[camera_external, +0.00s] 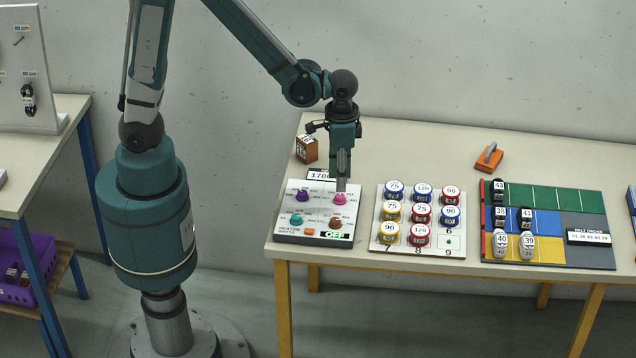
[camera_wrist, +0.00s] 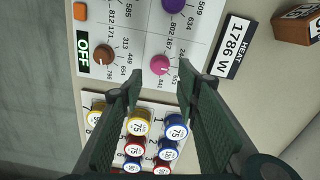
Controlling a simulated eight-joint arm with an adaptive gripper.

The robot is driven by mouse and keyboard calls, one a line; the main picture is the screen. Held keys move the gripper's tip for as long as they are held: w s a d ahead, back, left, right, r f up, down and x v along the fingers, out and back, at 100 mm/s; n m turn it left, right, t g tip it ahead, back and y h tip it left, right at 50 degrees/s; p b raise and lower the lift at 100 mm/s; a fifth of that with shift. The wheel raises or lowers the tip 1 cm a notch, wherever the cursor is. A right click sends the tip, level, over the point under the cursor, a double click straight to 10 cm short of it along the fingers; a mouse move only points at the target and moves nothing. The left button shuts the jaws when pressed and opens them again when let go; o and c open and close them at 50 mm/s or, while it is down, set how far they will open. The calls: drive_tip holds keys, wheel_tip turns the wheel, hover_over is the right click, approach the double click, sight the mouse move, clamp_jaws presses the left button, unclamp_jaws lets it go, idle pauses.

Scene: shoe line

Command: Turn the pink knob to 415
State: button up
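The pink knob (camera_external: 340,199) is at the upper right of the white control panel (camera_external: 290,236). In the wrist view the pink knob (camera_wrist: 160,64) shows whole, with small printed numbers around it; I cannot make out 415 or the pointer's direction. My gripper (camera_external: 342,186) hangs pointing down just above the pink knob. In the wrist view my gripper (camera_wrist: 159,84) is open, its two fingers apart with nothing between them. The knob lies slightly beyond the fingertips; I see no contact. A green display on the panel reads OFF (camera_wrist: 84,59).
The panel also has purple (camera_external: 302,196), teal (camera_external: 296,219) and brown (camera_external: 335,222) knobs and an orange button (camera_external: 309,231). A "1786 W" label (camera_wrist: 234,46) stands behind it. A board of several numbered spools (camera_external: 417,253) and a coloured mat (camera_external: 560,255) lie to the right.

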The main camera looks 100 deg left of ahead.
sight(340, 195)
wheel_tip(340, 195, up, 7)
idle(0.6)
drive_tip(key=shift+r, duration=0.1)
idle(0.5)
drive_tip(key=s+d+r+m+t, duration=0.1)
drive_tip(key=s+d+r+t, duration=0.1)
drive_tip(key=s+r, duration=0.4)
drive_tip(key=s+d+r+m+t, duration=0.1)
drive_tip(key=s+d+r+t, duration=0.2)
drive_tip(key=s+r+t, duration=0.2)
drive_tip(key=shift+s+r, duration=0.95)
drive_tip(key=shift+s, duration=1.1)
idle(0.5)
